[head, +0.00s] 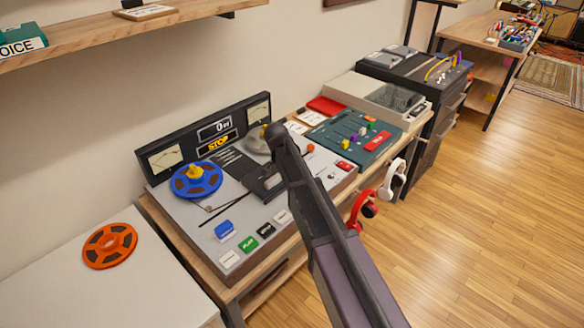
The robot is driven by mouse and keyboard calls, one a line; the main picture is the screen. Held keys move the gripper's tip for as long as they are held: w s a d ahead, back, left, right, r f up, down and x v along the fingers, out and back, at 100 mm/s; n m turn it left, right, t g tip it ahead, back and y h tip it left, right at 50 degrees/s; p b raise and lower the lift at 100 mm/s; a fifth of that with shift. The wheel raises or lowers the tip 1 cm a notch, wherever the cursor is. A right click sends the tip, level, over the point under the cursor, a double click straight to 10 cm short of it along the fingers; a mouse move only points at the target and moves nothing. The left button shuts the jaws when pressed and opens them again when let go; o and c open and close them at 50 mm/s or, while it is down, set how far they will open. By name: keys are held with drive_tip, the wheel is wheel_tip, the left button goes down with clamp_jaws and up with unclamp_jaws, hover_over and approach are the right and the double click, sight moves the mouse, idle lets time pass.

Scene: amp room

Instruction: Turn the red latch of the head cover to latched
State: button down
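The tape machine (232,222) stands on the wooden bench with its meter panel at the back. A dark block that looks like the head cover (266,183) sits on its deck, right of the blue reel (197,180) and partly behind my arm. I cannot make out the red latch; it is hidden or too small to tell. My arm crosses the machine from the lower right. Its dark end, where my gripper (274,136) seems to be, is over the deck by the grey reel (254,140). The fingers cannot be told apart.
An orange reel (109,245) lies on a white surface at left. A green mixer (350,135) stands right of the machine. Red headphones (362,208) and white headphones (393,180) hang at the bench front. A shelf (110,38) juts above. The wooden floor (470,230) at right is clear.

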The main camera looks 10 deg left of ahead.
drive_tip(key=c, duration=0.5)
unclamp_jaws()
drive_tip(key=shift+r, duration=0.15)
